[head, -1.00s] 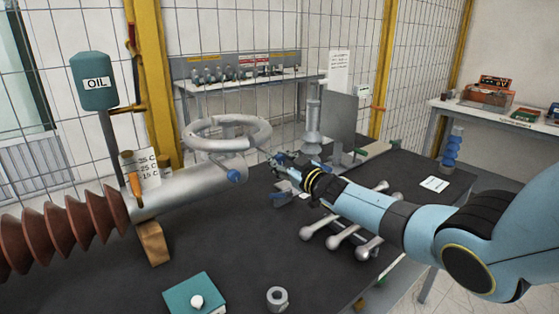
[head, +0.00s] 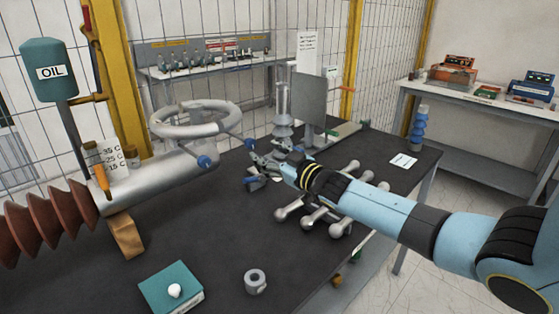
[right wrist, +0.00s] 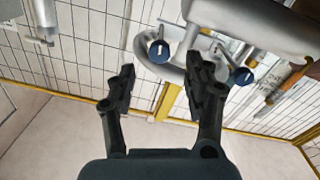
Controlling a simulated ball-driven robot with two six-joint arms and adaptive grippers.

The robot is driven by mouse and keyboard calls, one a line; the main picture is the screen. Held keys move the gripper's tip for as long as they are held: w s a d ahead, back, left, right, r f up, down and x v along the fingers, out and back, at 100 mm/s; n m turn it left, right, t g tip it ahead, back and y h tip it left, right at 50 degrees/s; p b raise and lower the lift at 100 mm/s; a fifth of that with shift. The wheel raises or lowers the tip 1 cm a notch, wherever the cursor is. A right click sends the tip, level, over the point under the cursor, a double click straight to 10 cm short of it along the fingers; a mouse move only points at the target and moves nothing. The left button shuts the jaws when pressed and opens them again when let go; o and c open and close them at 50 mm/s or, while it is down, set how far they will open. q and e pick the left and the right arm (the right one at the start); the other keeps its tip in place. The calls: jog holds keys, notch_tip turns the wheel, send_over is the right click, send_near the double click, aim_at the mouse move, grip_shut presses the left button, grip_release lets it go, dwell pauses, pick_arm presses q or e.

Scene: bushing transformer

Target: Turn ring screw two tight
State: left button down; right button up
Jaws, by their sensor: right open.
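A silver ring (head: 195,122) sits on the end of the grey metal cylinder (head: 165,180). Two blue ring screws show in the head view: one (head: 204,162) on the cylinder's side and one (head: 249,145) farther right. In the right wrist view two blue screw heads (right wrist: 159,50) and (right wrist: 241,76) show with white marks too small to read. One lies beyond the gap between my fingers, the other beyond the right-hand finger. My right gripper (head: 262,156) is open and empty, just right of the farther screw. I cannot tell if they touch. My left gripper is out of view.
A grey nut (head: 256,281) and a teal box (head: 171,288) sit at the front. The dark tabletop (head: 215,225) between is clear.

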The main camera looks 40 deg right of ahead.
jog(key=shift+s, duration=2.25)
jog(key=shift+d, duration=0.1)
